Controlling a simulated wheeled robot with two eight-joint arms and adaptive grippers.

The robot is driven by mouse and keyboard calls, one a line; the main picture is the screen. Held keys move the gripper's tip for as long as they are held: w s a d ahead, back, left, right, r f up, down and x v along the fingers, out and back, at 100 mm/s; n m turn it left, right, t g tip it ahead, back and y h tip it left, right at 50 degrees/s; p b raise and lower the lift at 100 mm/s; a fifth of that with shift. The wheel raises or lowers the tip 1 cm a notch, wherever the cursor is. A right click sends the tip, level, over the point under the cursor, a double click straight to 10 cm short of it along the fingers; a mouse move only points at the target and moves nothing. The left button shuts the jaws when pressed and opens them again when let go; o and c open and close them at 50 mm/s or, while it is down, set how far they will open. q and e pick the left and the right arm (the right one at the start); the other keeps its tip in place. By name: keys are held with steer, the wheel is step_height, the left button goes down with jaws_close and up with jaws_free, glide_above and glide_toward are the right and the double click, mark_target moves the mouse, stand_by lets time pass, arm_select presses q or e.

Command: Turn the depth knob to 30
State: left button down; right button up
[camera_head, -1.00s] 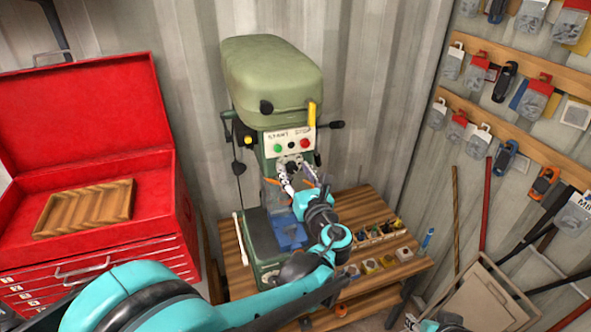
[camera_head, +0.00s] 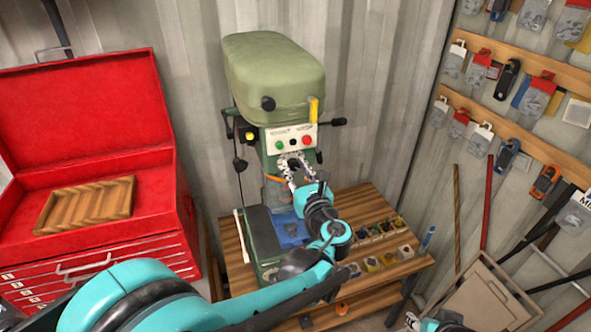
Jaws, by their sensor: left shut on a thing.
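The green drill press (camera_head: 275,78) stands on a wooden bench, with a white panel (camera_head: 291,139) of green, black and red buttons on its front. The dark depth knob (camera_head: 292,163) sits just below this panel and is mostly hidden by my fingers. My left gripper (camera_head: 292,164) reaches up from below and is shut on the knob. The scale and the number the knob points to cannot be read. Part of my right gripper (camera_head: 414,320) shows at the bottom edge, far from the press; its jaws are too cut off to tell.
A blue vise (camera_head: 290,232) lies under the press, and small bins (camera_head: 371,264) line the bench at right. An open red toolbox (camera_head: 100,246) with a wooden tray (camera_head: 86,206) stands at left. Tool pegboards (camera_head: 520,140) and a beige panel (camera_head: 477,298) are at right.

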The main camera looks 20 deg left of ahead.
arm_select(q)
steer(key=n+b, duration=0.1)
steer(key=n, duration=0.2)
steer(key=shift+f, duration=0.1)
steer(key=n+b, duration=0.1)
steer(key=n, duration=0.2)
steer(key=shift+n, duration=0.4)
steer(key=n+b, duration=0.1)
steer(key=n, duration=0.2)
steer(key=shift+n, duration=0.3)
steer(key=n+b, duration=0.1)
steer(key=n, duration=0.3)
steer(key=shift+n, duration=0.3)
steer(key=n+b, duration=0.1)
steer(key=n, duration=0.2)
steer(key=shift+n, duration=0.3)
steer(key=n+b, duration=0.1)
steer(key=n, duration=0.3)
steer(key=shift+n, duration=0.3)
steer(key=n, duration=0.3)
steer(key=shift+n, duration=0.3)
steer(key=shift+n+b, duration=0.35)
steer(key=shift+n, duration=1.45)
